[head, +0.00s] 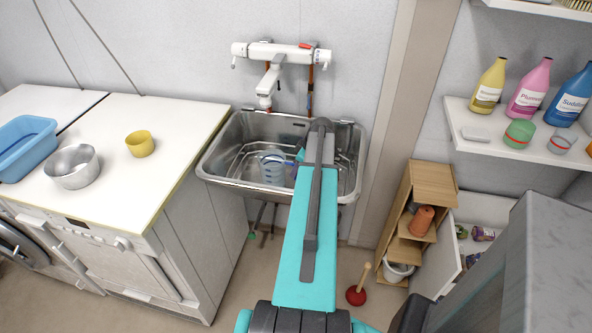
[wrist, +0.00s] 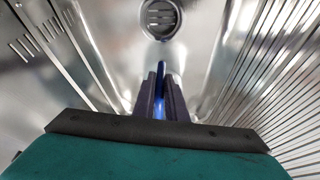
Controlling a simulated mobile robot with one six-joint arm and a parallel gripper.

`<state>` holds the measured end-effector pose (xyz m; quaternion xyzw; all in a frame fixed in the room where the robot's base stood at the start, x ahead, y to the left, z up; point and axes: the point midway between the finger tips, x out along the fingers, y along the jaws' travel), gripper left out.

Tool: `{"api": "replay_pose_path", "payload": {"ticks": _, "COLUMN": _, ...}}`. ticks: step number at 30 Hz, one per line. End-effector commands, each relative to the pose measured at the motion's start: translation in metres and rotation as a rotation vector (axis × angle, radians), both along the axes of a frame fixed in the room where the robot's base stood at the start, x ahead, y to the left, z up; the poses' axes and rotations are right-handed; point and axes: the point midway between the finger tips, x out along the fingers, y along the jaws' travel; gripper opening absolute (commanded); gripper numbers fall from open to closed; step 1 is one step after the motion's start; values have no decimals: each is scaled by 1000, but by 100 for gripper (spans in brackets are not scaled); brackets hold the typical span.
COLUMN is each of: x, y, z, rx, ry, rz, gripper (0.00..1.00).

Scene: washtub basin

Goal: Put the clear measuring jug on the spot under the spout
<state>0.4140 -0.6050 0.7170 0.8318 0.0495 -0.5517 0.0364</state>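The clear measuring jug (head: 273,168), with blue marks on its side, is upright in the metal basin (head: 222,172), below and slightly right of the white tap's spout (head: 267,88) in the head view. I cannot tell whether it rests on the basin floor. My gripper (wrist: 161,92) reaches into the basin on the jug's right. In the wrist view its dark fingers are close together on a narrow blue strip (wrist: 158,107), which looks like the jug's handle. The clear body is hard to make out there. My arm hides the basin's right part in the head view.
The round drain (wrist: 160,18) shows ahead of my fingers, with ribbed basin walls at both sides. A white counter (head: 110,150) at left holds a metal bowl (head: 72,167), a yellow cup (head: 140,144) and a blue tub (head: 25,147). A bottle shelf (head: 480,135) is at right.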

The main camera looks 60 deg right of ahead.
Motion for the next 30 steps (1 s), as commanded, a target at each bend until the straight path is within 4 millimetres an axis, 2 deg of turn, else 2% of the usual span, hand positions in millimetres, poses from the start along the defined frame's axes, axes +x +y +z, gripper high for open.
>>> {"api": "replay_pose_path", "payload": {"ticks": 1, "x": 0, "y": 0, "z": 0, "rx": 0, "ry": 0, "rz": 0, "gripper": 21}}
{"api": "replay_pose_path", "payload": {"ticks": 3, "x": 0, "y": 0, "z": 0, "rx": 0, "ry": 0, "rz": 0, "gripper": 29}}
{"api": "replay_pose_path", "payload": {"ticks": 18, "x": -2, "y": -1, "z": 5, "rx": -1, "ry": 0, "rz": -1, "gripper": 29}}
{"api": "replay_pose_path", "payload": {"ticks": 23, "x": -7, "y": -1, "z": 17, "rx": -1, "ry": 0, "rz": -2, "gripper": 29}}
{"api": "replay_pose_path", "payload": {"ticks": 30, "x": -18, "y": -2, "z": 43, "rx": -2, "ry": 0, "rz": -2, "gripper": 29}}
